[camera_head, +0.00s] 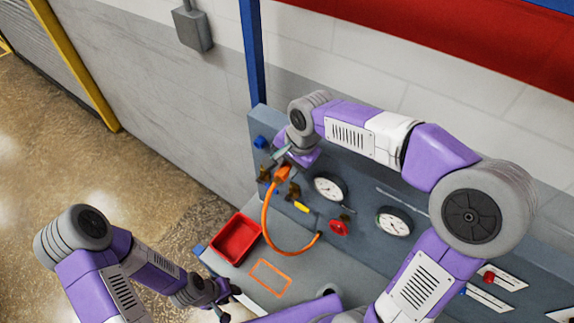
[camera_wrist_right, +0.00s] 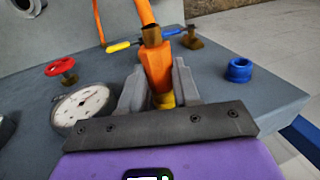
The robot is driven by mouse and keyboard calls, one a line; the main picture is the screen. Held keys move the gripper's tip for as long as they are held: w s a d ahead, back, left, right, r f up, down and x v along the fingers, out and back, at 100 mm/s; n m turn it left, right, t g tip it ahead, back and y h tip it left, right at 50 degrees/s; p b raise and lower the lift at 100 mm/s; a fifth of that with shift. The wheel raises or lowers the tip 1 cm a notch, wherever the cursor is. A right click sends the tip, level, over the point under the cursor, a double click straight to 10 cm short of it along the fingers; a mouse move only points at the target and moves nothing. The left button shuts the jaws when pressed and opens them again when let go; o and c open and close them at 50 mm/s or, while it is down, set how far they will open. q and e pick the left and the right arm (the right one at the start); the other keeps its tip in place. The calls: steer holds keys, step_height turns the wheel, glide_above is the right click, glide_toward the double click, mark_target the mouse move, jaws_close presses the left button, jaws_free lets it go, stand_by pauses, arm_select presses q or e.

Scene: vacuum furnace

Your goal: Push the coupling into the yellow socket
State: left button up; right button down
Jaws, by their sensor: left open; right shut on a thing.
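My right gripper (camera_head: 281,161) is at the wall panel, shut on the orange coupling (camera_head: 283,173). In the right wrist view the coupling (camera_wrist_right: 158,65) stands between the two grey fingers (camera_wrist_right: 157,92). A yellow part (camera_wrist_right: 166,100), which looks like the yellow socket, shows at the coupling's end between the fingers. I cannot tell how far the coupling is in it. The socket is hidden in the head view. An orange hose (camera_head: 266,222) loops from the coupling down to the lower panel. My left gripper (camera_head: 226,299) is open and empty by the bench front.
A blue socket (camera_head: 261,142) is on the panel beside the gripper. Valves with a yellow lever (camera_head: 302,207) and a blue lever (camera_wrist_right: 184,31), a gauge (camera_head: 328,187) and a red knob (camera_head: 339,228) are close by. A red bin (camera_head: 218,255) stands on the bench.

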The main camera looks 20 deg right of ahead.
steer(key=shift+w+d, duration=0.1)
steer(key=shift+d, duration=0.1)
steer(key=c, duration=0.7)
jaws_free()
steer(key=shift+w+d, duration=0.1)
steer(key=shift+c, duration=0.2)
steer(key=shift+r, duration=0.15)
steer(key=v, duration=0.7)
steer(key=shift+r, duration=0.15)
